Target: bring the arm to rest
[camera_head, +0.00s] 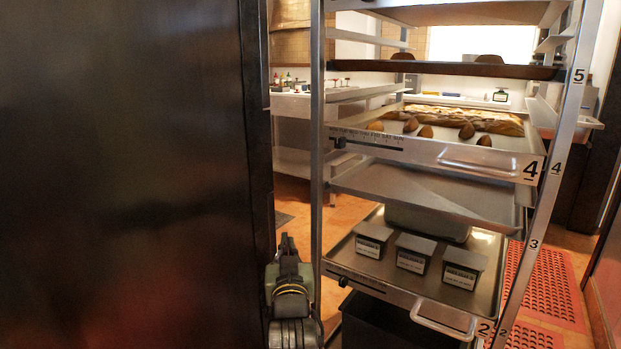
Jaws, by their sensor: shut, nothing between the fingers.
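My gripper (287,245) shows at the lower middle of the head view, at the end of my arm, which comes up from the bottom edge. Its fingers point upward and are closed together with nothing between them. It is between the edge of a dark panel (130,170) on the left and the left post of a metal tray rack (317,150). I cannot tell whether it touches either one.
The rack holds a tray marked 4 (460,155) with bread and small brown pieces. A lower tray (400,293) carries three small labelled boxes. A dark bin (385,325) is under it. A red perforated mat (550,285) lies on the floor at right.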

